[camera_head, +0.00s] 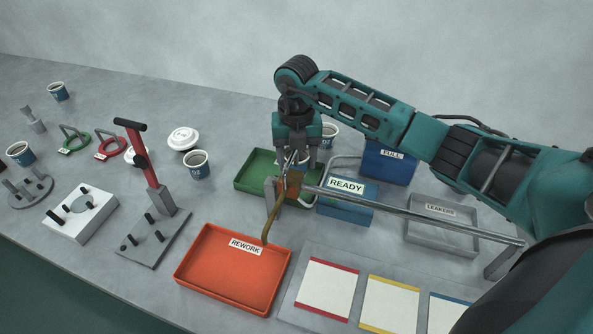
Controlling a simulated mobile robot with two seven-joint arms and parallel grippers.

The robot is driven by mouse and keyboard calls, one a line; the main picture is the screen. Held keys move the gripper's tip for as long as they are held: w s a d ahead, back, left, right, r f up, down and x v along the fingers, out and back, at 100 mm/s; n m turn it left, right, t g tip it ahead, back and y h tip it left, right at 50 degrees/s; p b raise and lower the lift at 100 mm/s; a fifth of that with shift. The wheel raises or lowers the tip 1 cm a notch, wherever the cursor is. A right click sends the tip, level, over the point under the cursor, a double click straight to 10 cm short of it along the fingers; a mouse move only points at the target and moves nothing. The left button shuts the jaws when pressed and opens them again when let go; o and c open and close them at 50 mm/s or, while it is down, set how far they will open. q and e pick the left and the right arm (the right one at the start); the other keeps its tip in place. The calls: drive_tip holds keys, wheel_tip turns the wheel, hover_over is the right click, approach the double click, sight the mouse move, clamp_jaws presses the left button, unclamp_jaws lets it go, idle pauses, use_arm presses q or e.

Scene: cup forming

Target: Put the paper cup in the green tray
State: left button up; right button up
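The green tray (250,184) lies near the middle of the table, its right part hidden behind my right gripper and a metal rail. My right gripper (295,160) points down over the right part of the tray. A pale rounded shape, perhaps a paper cup, shows partly at its fingers; whether they grip it I cannot tell. One paper cup (330,134) stands behind the gripper, partly hidden. Other paper cups stand left of the tray (197,165), at the far left (20,153) and at the back left (59,91). My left gripper is not in view.
An orange REWORK tray (228,292) lies in front. A blue READY bin (345,210), a blue FULL bin (388,165) and a grey LEAKERS tray (440,240) are to the right. A metal rail (410,212) crosses in front of them. A red-handled lever press (142,155) stands left.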

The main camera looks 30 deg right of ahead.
drive_tip(key=shift+f, duration=2.35)
drive_tip(key=shift+f, duration=0.15)
drive_tip(key=o, duration=0.8)
drive_tip(key=shift+c, duration=0.2)
drive_tip(key=shift+r, duration=0.4)
wheel_tip(320, 180, up, 12)
drive_tip(key=shift+f, duration=0.2)
